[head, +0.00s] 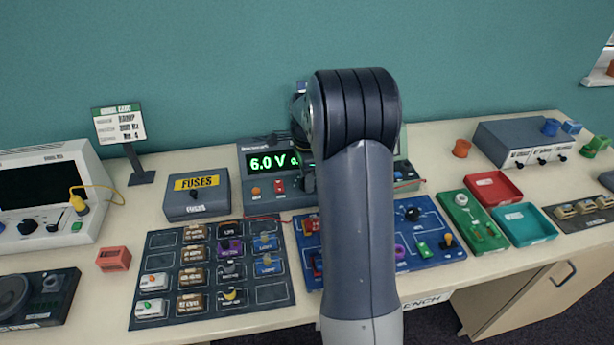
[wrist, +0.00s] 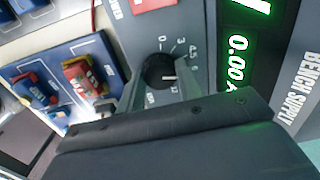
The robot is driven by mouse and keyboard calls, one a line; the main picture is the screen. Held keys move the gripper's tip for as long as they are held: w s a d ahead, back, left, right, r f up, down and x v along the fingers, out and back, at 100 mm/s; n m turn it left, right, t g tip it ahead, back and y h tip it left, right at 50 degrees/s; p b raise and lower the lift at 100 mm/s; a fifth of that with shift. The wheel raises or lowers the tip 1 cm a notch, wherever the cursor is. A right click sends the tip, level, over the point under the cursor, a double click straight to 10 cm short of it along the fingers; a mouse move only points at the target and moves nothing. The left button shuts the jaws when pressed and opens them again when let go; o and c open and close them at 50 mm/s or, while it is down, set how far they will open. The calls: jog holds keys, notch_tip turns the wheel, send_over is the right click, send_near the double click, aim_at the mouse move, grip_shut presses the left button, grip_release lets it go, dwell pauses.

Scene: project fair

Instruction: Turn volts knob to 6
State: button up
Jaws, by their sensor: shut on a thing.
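The bench supply (head: 248,148) stands at the back middle of the table, and its green display (head: 268,163) reads 6.0 V. The volts knob (wrist: 157,68) is a round black knob with a white pointer, seen in the wrist view. The pointer is turned to the right, toward the 6 mark on the printed scale around it. My gripper (wrist: 160,88) is shut on the knob, one finger on each side. In the head view my arm hides the knob and most of the gripper. The display also shows partly in the wrist view (wrist: 238,55), reading 0.00 A.
A blue circuit board (head: 440,225) and a dark component tray (head: 140,312) lie in front of the supply. A grey fuses box (head: 197,208) stands to its left. Red (head: 493,190) and teal (head: 525,225) trays lie to the right.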

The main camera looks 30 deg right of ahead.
jog(key=shift+m, duration=0.3)
jog(key=o, duration=1)
jog(key=shift+c, duration=0.2)
jog(key=shift+r, duration=0.1)
notch_tip(320, 180, up, 11)
jog(key=shift+f, duration=0.2)
